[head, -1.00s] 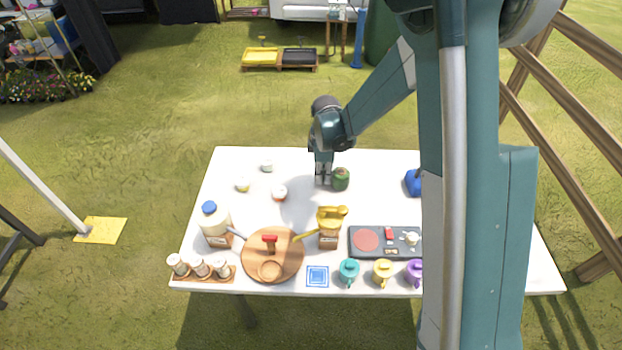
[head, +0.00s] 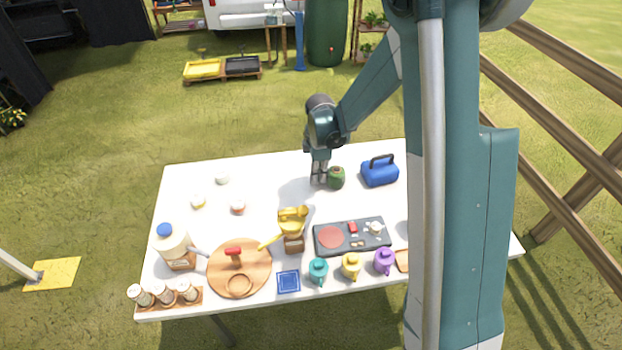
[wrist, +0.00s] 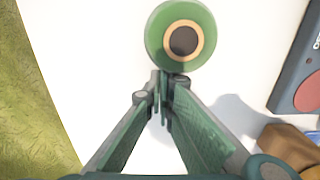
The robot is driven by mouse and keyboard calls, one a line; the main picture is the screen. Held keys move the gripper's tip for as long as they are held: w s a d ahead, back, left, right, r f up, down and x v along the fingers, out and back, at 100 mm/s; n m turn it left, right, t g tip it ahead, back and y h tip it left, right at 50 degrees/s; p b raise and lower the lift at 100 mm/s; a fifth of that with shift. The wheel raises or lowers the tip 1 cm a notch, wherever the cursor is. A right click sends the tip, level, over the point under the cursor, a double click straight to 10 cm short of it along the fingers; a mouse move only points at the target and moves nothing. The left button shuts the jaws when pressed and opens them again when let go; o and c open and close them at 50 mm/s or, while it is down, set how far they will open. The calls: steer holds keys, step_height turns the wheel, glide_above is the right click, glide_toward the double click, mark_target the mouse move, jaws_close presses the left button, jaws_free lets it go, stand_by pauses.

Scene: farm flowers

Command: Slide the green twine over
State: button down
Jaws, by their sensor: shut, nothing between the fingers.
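The green twine (head: 336,178) is a short roll standing upright on the white table (head: 262,183), near its back edge. In the wrist view the twine (wrist: 180,35) shows from above, with a tan ring and a dark hole in its top. My gripper (head: 320,184) points down just left of the twine in the head view. In the wrist view its fingers (wrist: 163,90) are shut with nothing between them, their tips close beside the twine's edge. I cannot tell whether they touch it.
A blue case (head: 380,172) stands right of the twine. A dark tray (head: 352,236), a yellow scoop-like item (head: 293,217) and several small teapots, including a teal one (head: 318,270), are toward the front. A round wooden board (head: 240,266) is front left. Table around the twine is mostly clear.

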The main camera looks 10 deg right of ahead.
steer(key=shift+a, duration=0.1)
stand_by(0.3)
steer(key=shift+a, duration=0.7)
steer(key=shift+a+r, duration=0.2)
steer(key=shift+a, duration=0.45)
steer(key=shift+a+r, duration=0.2)
steer(key=shift+a, duration=0.4)
step_height(320, 180, up, 9)
steer(key=p, duration=0.1)
steer(key=shift+r+p, duration=0.15)
steer(key=shift+p, duration=0.15)
steer(key=shift+s+d+r, duration=0.1)
